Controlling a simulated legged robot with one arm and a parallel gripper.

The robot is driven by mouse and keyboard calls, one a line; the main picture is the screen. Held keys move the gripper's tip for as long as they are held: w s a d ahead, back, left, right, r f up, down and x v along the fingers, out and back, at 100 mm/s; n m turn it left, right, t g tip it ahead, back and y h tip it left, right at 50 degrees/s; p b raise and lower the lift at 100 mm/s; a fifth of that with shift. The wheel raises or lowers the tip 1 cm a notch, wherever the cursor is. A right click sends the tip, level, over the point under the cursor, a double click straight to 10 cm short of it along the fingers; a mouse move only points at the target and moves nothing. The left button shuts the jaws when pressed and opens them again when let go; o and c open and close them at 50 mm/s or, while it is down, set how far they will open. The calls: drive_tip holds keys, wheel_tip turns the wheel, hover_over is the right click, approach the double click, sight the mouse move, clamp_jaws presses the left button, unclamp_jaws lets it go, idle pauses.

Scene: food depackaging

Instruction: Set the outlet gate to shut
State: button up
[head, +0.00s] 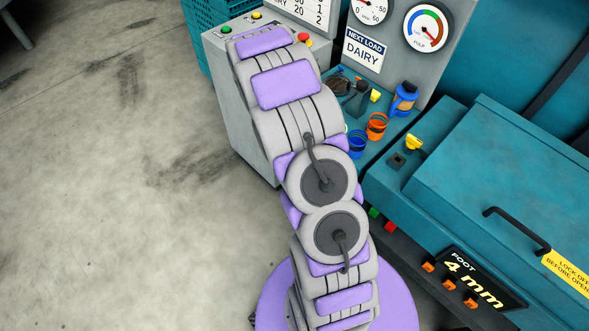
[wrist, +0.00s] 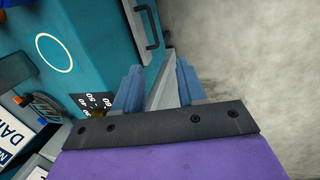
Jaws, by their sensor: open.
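My gripper (wrist: 159,72) shows in the wrist view with its two blue fingers apart and nothing between them. In the head view my arm reaches up towards the grey control box and the gripper itself cannot be made out. No part is clearly labelled as the outlet gate, so I cannot tell which it is or how it is set. A yellow-handled lever (head: 414,143) stands on the teal machine at the right. In the wrist view a dark number scale (wrist: 92,102) lies left of the fingers, with a small yellowish part beside it, partly hidden by the gripper.
The teal machine (head: 480,165) has a lid with a black handle (head: 515,230). A grey control box (head: 232,95) has coloured buttons. Orange (head: 377,126) and blue cups stand by the gauge panel (head: 428,28). The concrete floor (head: 110,200) at left is clear.

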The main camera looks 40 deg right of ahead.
drive_tip(key=shift+n+t, duration=0.3)
drive_tip(key=x, duration=0.9)
drive_tip(key=w+d+b+x, duration=0.1)
drive_tip(key=x, duration=0.9)
drive_tip(key=d+x, duration=0.1)
drive_tip(key=x, duration=0.8)
drive_tip(key=shift+w+d, duration=0.15)
drive_tip(key=shift+w, duration=0.25)
drive_tip(key=shift+d+f, duration=0.25)
drive_tip(key=shift+a+r, duration=0.1)
drive_tip(key=shift+a, duration=0.05)
drive_tip(key=shift+a, duration=0.2)
drive_tip(key=c, duration=0.3)
drive_tip(key=shift+d, duration=0.15)
clamp_jaws()
